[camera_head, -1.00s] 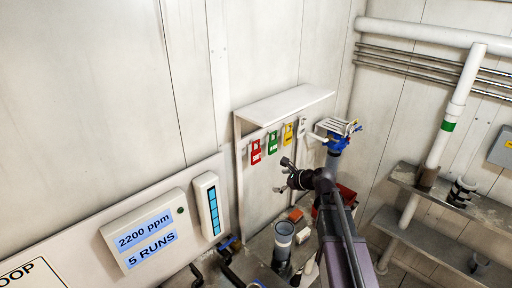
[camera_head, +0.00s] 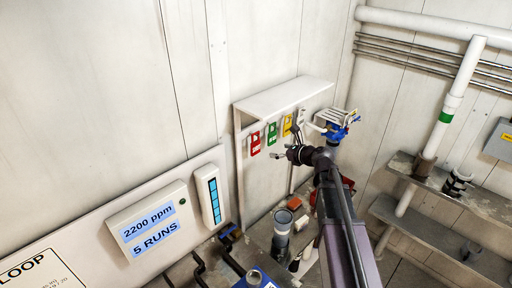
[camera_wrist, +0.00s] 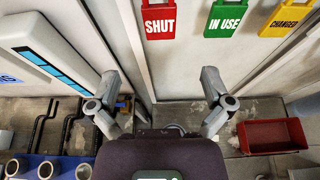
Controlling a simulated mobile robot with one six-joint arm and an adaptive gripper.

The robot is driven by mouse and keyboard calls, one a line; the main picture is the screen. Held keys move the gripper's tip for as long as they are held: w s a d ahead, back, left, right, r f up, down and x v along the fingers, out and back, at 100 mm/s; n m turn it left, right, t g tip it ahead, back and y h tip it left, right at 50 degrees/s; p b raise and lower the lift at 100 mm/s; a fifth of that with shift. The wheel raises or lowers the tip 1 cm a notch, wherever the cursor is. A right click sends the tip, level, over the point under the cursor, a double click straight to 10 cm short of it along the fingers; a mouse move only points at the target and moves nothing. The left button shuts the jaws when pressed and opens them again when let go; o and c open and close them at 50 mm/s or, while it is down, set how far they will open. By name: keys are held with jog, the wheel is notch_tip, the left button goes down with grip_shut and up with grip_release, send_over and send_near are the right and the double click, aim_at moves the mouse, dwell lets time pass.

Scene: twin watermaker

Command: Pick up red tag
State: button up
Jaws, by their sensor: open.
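The red tag (camera_head: 255,143) hangs on the wall board under a small white shelf, leftmost in a row of tags. In the wrist view the red tag (camera_wrist: 158,20) reads SHUT and shows at the top centre, its upper part cut off. My gripper (camera_head: 284,146) is open and empty, just right of and slightly below the red tag in the head view. In the wrist view the fingers of my gripper (camera_wrist: 160,88) are spread wide. The tag lies beyond them, between their lines, and nothing touches it.
A green tag (camera_head: 272,135) and a yellow tag (camera_head: 287,125) hang close to the right. The white shelf (camera_head: 285,95) juts out above them. A red bin (camera_wrist: 272,136) stands low at right. A grey cup (camera_head: 282,222) stands below the board.

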aim_at(256, 146)
jog(key=b+x, duration=0.2)
jog(key=x, duration=0.5)
jog(key=shift+w+a+f, duration=0.1)
jog(key=shift+w+a, duration=0.3)
jog(key=shift+b, duration=0.3)
jog(key=shift+b+x, duration=0.75)
jog(key=shift+x, duration=1.85)
jog(key=shift+s, duration=0.1)
jog(key=c, duration=0.9)
